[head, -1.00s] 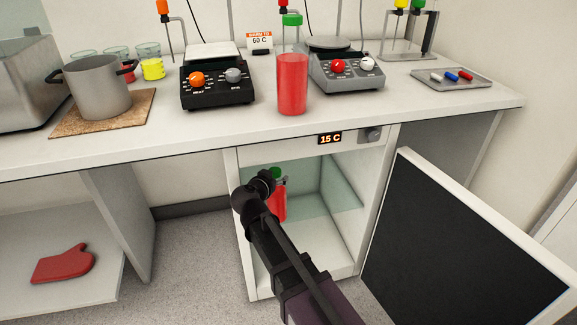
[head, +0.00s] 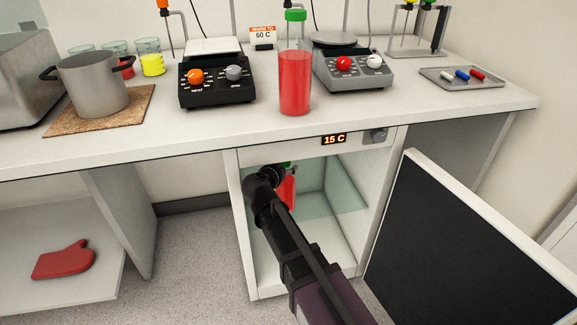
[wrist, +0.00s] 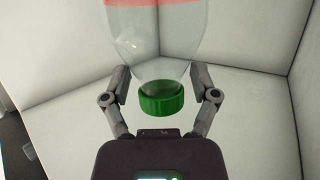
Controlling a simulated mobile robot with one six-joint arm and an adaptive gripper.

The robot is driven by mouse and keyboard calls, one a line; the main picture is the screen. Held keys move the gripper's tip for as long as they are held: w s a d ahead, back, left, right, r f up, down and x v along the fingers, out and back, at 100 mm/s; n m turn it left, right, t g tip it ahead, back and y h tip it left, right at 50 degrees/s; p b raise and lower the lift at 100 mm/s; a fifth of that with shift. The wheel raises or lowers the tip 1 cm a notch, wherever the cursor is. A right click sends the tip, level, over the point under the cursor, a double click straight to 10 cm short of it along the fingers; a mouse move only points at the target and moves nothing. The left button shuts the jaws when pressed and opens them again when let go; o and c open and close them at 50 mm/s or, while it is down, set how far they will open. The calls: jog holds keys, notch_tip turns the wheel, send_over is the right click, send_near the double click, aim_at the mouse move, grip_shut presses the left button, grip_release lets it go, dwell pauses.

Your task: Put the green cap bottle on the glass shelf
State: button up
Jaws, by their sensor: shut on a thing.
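A bottle with a green cap and red juice (head: 290,190) is inside the open cabinet, partly hidden behind my arm. In the wrist view its green cap (wrist: 162,99) and clear neck lie between the two fingers of my gripper (wrist: 160,85), which is shut on the bottle. In the head view my gripper is mostly hidden behind my wrist. The glass shelf (head: 340,199) spans the cabinet at mid height. I cannot tell whether the bottle's base touches it. A second green-capped bottle with red juice (head: 294,82) stands on the counter above.
The cabinet door (head: 465,245) stands open to the right. The cabinet's left wall (head: 240,220) is close to my arm. The counter (head: 190,130) overhangs the cabinet top, with a 15 C display (head: 334,139). There is free room on the shelf to the right of the bottle.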

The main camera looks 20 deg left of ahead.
jog(key=shift+w+f, duration=0.1)
jog(key=shift+w, duration=0.2)
jog(key=shift+f+b, duration=0.6)
jog(key=shift+b, duration=0.15)
jog(key=shift+d, duration=0.1)
jog(key=o, duration=1.2)
jog(key=shift+s, duration=0.15)
jog(key=p+v, duration=0.4)
jog(key=v, duration=0.7)
jog(key=shift+s+r, duration=0.15)
jog(key=shift+s, duration=0.2)
jog(key=shift+w, duration=0.1)
